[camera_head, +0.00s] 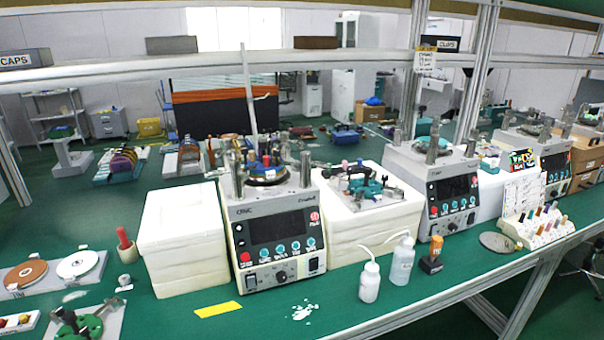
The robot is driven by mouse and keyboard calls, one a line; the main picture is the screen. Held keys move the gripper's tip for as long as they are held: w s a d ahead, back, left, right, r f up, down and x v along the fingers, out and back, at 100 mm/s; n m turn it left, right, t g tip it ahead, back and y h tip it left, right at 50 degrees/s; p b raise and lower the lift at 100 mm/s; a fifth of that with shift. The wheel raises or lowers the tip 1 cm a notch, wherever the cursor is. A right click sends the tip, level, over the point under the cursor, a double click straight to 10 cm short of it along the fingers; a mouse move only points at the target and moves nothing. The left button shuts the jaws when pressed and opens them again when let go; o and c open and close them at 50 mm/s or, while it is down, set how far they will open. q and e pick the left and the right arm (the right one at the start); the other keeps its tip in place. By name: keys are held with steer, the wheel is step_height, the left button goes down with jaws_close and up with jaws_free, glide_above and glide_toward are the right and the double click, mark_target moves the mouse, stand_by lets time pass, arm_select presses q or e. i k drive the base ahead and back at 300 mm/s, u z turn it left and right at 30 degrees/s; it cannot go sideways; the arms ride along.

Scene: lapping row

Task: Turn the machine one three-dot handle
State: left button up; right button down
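A white lapping machine (275,215) stands near the middle of the green bench, with a dark screen (277,227), a row of teal buttons, a red button (245,257) and a dark knob (282,276) on its front. Its top carries a round plate (265,175) with metal posts and small coloured parts around it. A similar white machine (436,190) stands further right, and another (545,150) beyond it. I cannot make out a three-dot mark on any handle; the parts on the machine tops are too small. Neither of my grippers is in view.
White foam blocks (181,235) stand left of the nearest machine. Two white bottles (370,282) and an orange-topped item (432,254) stand at its front right. A yellow strip (218,310) lies in front. Discs (79,264) lie at left. A shelf rail (250,66) crosses above.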

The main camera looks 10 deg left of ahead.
mark_target(285, 138)
steer(key=u, duration=0.3)
steer(key=k, duration=0.3)
steer(key=z, duration=1.6)
steer(key=i, duration=1.95)
steer(key=u, duration=0.45)
